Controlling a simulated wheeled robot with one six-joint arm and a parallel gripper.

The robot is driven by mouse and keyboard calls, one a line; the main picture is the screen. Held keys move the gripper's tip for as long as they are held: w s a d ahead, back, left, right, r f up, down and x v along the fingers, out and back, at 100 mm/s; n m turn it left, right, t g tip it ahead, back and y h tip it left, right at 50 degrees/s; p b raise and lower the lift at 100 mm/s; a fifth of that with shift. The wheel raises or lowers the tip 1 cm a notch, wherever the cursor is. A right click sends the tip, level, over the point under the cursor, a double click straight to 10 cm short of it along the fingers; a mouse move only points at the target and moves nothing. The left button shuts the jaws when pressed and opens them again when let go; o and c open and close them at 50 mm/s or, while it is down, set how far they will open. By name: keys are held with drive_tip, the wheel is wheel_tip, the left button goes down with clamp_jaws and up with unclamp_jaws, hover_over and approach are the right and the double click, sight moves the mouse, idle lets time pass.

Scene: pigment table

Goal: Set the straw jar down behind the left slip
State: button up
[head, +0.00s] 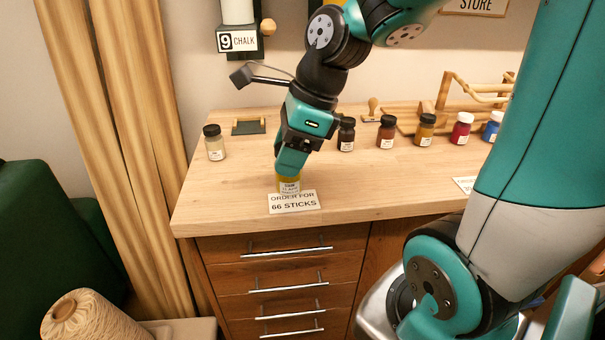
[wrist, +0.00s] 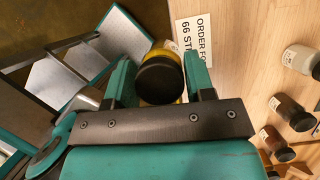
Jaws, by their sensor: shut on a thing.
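The straw jar (head: 289,184) has yellow contents and a label. It is upright between the fingers of my gripper (head: 290,168), at the back edge of the left slip (head: 292,202). The slip reads "ORDER FOR 66 STICKS" and lies near the table's front edge. In the wrist view, the jar's dark lid (wrist: 160,78) shows between both fingers of my gripper (wrist: 160,85), with the slip (wrist: 195,48) beside it. My gripper is shut on the jar. I cannot tell whether the jar's base touches the table.
A pale jar (head: 214,143) stands at the table's back left. Dark, brown, ochre, red and blue jars (head: 387,131) stand in a row to the right. Another slip (head: 465,184) lies at the right front. The wooden table (head: 380,180) is clear between the slips.

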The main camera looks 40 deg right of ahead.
drive_tip(key=w+d+r+p, duration=0.8)
drive_tip(key=w+r+p, duration=0.3)
drive_tip(key=r+p, duration=0.1)
drive_tip(key=f, duration=1.9)
drive_tip(key=shift+s+d+f, duration=0.15)
drive_tip(key=shift+d+f, duration=0.1)
drive_tip(key=shift+f, duration=0.05)
drive_tip(key=o, duration=1)
drive_tip(key=shift+f, duration=0.15)
drive_tip(key=shift+c, duration=0.2)
